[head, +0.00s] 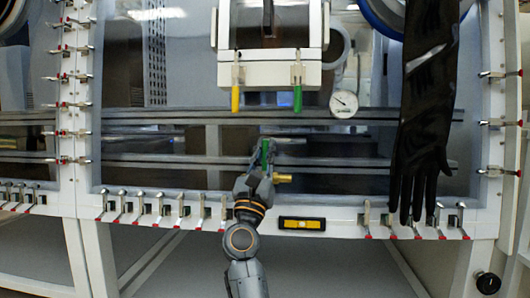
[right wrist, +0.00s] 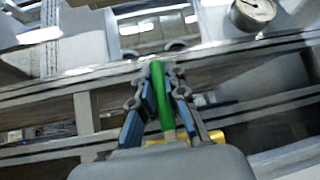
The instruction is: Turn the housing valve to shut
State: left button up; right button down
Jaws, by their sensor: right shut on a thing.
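The housing valve shows as an upright green lever (head: 265,153) with a brass body (head: 282,178) low in front of the glovebox window. My right gripper (head: 262,168) is shut on the green lever. In the right wrist view the lever (right wrist: 161,95) stands between the two blue-padded fingers (right wrist: 163,100), its top projecting past them. Some brass (right wrist: 210,137) shows behind the fingers; the rest of the valve body is hidden by my gripper. My left gripper is not in view.
Above, a white box (head: 268,75) carries a yellow lever (head: 236,88) and another green lever (head: 297,88). A round gauge (head: 343,104) is beside it. A black glove (head: 425,110) hangs at right. Several toggle clamps and a yellow level (head: 302,224) line the lower frame.

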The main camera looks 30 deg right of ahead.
jog(key=c, duration=1.3)
grip_release()
jog(key=shift+c, duration=0.2)
jog(key=v, duration=1.2)
